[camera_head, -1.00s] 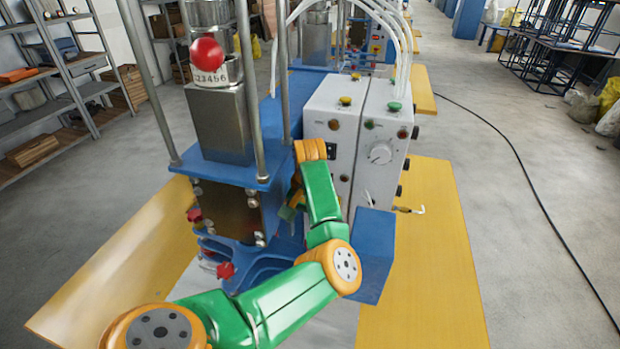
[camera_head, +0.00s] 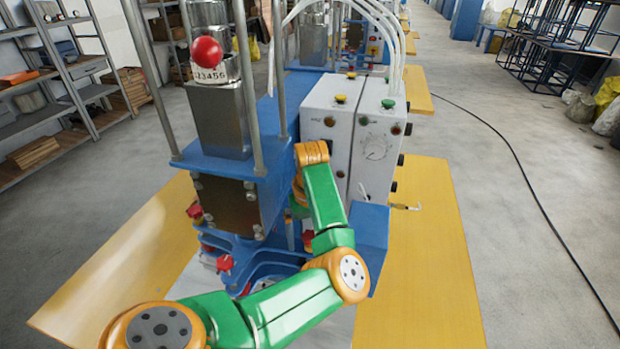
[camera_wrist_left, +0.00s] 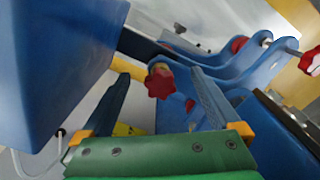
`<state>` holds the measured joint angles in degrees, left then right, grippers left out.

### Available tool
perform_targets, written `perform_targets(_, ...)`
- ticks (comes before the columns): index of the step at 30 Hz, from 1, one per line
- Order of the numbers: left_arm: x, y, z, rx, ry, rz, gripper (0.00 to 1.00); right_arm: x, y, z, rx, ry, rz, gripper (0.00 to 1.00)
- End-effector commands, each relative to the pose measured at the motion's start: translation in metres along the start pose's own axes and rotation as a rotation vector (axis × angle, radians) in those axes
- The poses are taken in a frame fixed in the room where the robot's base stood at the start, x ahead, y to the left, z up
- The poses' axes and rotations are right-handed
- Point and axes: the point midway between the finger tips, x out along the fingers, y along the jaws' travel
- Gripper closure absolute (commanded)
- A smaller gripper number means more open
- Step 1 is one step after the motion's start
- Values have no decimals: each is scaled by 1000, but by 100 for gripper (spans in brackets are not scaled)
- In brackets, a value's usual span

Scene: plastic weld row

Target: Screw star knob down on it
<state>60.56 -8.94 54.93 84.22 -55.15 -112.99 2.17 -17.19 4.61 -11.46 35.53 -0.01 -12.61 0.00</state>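A red star knob (camera_wrist_left: 160,82) with a yellow collar shows between my left gripper's fingertips in the left wrist view. The left gripper (camera_wrist_left: 161,78) has two blue fingers spread apart, with visible gaps on both sides of the knob. Whether the knob is seated on a thread cannot be seen. In the head view my left arm reaches beside the blue welding machine (camera_head: 222,166), and its forearm hides most of the gripper. A red knob (camera_head: 308,240) shows beside that forearm. Other red knobs sit at the machine's front (camera_head: 225,262) and left side (camera_head: 194,211). My right gripper is out of view.
A white control box (camera_head: 350,135) with buttons and hoses stands behind the arm. A blue block (camera_head: 371,235) lies close to its right. Blue brackets (camera_wrist_left: 260,65) and another red knob (camera_wrist_left: 311,61) crowd the wrist view's right. Yellow table boards (camera_head: 430,270) are clear.

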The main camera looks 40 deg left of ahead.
Motion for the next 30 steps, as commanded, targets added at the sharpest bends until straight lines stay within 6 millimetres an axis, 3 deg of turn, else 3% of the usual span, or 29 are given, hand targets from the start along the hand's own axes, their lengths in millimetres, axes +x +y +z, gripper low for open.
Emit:
perform_targets(1, 0, 0, 0, 0, 0, 0, 19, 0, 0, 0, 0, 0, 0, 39)
perform_targets(10, 0, 0, 0, 0, 0, 0, 100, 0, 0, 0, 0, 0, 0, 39)
perform_targets(13, 0, 0, 0, 7, 0, 0, 100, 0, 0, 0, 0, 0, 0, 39)
perform_targets(15, 0, -1, 0, 103, 0, -2, 100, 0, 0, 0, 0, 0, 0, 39)
perform_targets(27, 1, -1, -2, 1359, -1, -5, 100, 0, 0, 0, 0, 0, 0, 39)
perform_targets(28, 1, -1, -2, 1345, -1, -4, 47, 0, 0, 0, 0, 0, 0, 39)
perform_targets(30, 1, -1, -2, 1341, -1, -4, 28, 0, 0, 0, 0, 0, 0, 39)
